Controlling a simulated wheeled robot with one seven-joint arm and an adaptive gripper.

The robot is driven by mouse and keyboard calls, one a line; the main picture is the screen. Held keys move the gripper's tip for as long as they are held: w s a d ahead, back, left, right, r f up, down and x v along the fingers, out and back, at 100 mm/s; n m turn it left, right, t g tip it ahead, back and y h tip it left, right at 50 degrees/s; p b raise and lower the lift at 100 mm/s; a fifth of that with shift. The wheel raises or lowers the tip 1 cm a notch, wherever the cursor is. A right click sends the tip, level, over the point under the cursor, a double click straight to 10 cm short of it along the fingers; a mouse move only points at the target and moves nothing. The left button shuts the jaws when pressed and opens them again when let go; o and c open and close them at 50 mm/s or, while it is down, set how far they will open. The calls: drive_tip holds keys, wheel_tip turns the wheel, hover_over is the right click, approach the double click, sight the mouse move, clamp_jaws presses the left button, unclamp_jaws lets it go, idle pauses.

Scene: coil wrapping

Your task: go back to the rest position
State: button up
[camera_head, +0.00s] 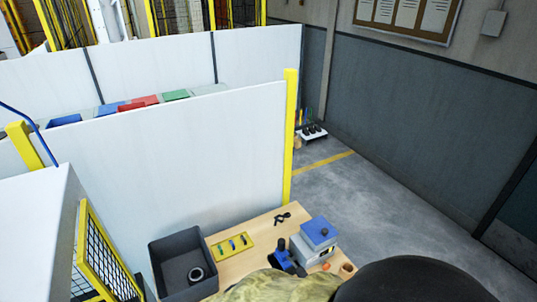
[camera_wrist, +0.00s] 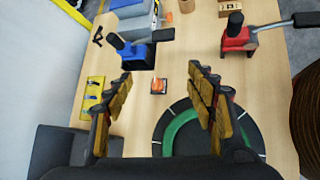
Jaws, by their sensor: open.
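My gripper (camera_wrist: 160,72) shows in the wrist view with its two yellow-padded fingers spread wide apart and nothing between them. It is open above the wooden table (camera_wrist: 185,60). A small orange-topped piece (camera_wrist: 158,86) lies on the table below the gap between the fingers. A black round fixture with a green ring (camera_wrist: 183,133) lies lower, partly hidden by the right finger. I cannot make out my gripper in the head view.
A blue-based tool (camera_wrist: 137,55) and a red-based tool (camera_wrist: 237,38) stand on the table. A dark bin (camera_head: 168,252) and a yellow tray (camera_head: 232,246) sit left of a grey-blue box (camera_head: 314,237). A white partition (camera_head: 190,160) stands behind. Floor (camera_head: 370,200) right of the table is clear.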

drive_tip(key=s+d+r+m+g+y+b, duration=0.45)
drive_tip(key=s+d+m, duration=0.5)
drive_tip(key=m, duration=0.75)
drive_tip(key=d+r+m+t+y+b, duration=0.1)
drive_tip(key=d+r+m+t+b, duration=0.1)
drive_tip(key=d+r+m, duration=0.5)
drive_tip(key=shift+s+d+r+t+b, duration=0.3)
drive_tip(key=shift+s+d+b, duration=0.2)
drive_tip(key=shift+d, duration=0.8)
drive_tip(key=shift+w, duration=0.1)
